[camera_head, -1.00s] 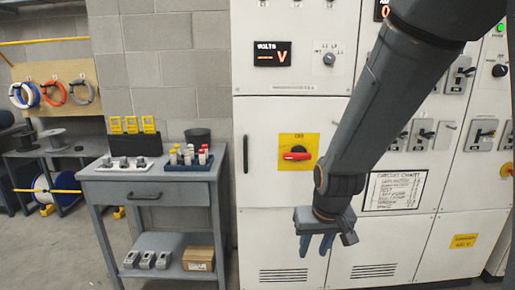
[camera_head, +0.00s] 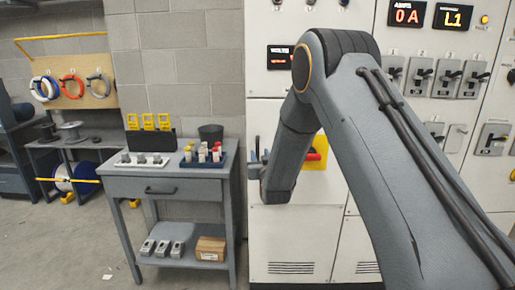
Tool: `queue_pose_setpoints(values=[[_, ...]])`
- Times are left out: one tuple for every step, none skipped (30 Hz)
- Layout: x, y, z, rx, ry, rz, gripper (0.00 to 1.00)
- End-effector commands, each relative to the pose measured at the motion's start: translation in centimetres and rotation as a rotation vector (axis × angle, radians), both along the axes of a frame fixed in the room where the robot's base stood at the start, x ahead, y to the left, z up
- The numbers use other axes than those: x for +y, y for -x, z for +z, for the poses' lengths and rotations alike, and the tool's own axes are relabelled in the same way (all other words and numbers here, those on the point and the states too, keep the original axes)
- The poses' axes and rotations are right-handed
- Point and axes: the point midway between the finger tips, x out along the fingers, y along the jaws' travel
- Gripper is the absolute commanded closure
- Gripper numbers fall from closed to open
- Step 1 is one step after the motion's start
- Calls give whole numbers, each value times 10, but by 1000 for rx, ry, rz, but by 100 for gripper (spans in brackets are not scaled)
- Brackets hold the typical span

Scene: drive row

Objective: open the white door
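The white door (camera_head: 310,188) is a panel in the middle of the left section of the white cabinet. It looks closed. A red rotary handle on a yellow plate (camera_head: 321,152) sits on it, partly covered by my arm. My gripper (camera_head: 257,158) is at the door's left edge, around where the door's dark vertical pull handle was seen earlier. My wrist and gripper largely hide that handle. I cannot tell whether the fingers are around it, beside it or touching it, nor how far apart they are.
A grey workbench (camera_head: 128,188) stands left of the cabinet, close to my gripper.

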Motion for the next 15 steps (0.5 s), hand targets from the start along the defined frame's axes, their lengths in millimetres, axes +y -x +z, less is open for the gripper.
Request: queue_pose_setpoints(values=[[1, -6, 1, -1, 0, -1, 68], [1, -10, 1, -1, 0, -1, 68], [2, -16, 1, 0, 0, -1, 68], [3, -21, 1, 1, 0, -1, 68], [4, -26, 1, 0, 0, -1, 68], [5, -32, 1, 0, 0, -1, 68], [5, -36, 0, 2, 0, -1, 68], [6, -40, 1, 1, 0, -1, 68], [7, -45, 1, 1, 0, -1, 68], [7, -49, 1, 1, 0, -1, 68], [8, -52, 0, 2, 0, -1, 68], [9, -56, 1, 1, 0, -1, 68], [9, -58, 1, 2, 0, -1, 68], [9, -60, 1, 1, 0, -1, 68], [10, -63, 0, 2, 0, -1, 68]])
